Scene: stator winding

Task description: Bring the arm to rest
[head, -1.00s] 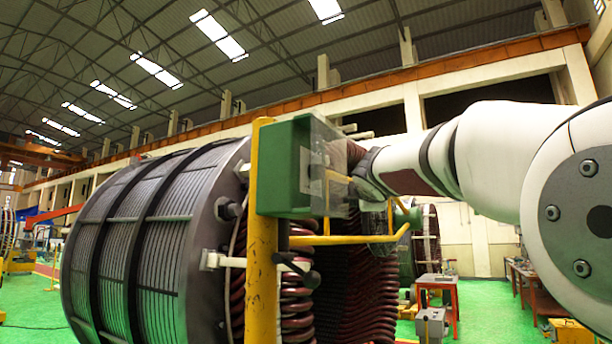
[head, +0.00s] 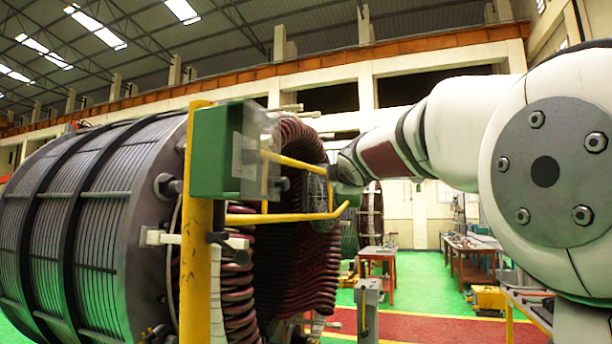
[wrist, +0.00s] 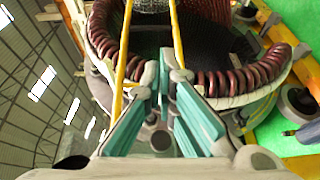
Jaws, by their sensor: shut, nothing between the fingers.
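My arm (head: 455,140) reaches in from the right of the head view, with its wrist close to the yellow rail by the open end of the large stator (head: 70,220). My gripper (wrist: 167,75) shows in the wrist view, with two teal fingers drawn together at the tips and nothing between them. The stator's dark red coil ends (wrist: 215,82) curve across the wrist view beyond the fingertips. In the head view the fingers are hard to make out behind the rail. I cannot tell whether they touch anything.
A yellow post (head: 196,250) with a green box (head: 215,150) and a yellow rail (head: 290,216) stands in front of the stator. A grey pedestal (head: 368,305) stands at the lower middle. Red work tables (head: 470,255) stand right. Green floor and a red walkway (head: 430,327) look mostly clear.

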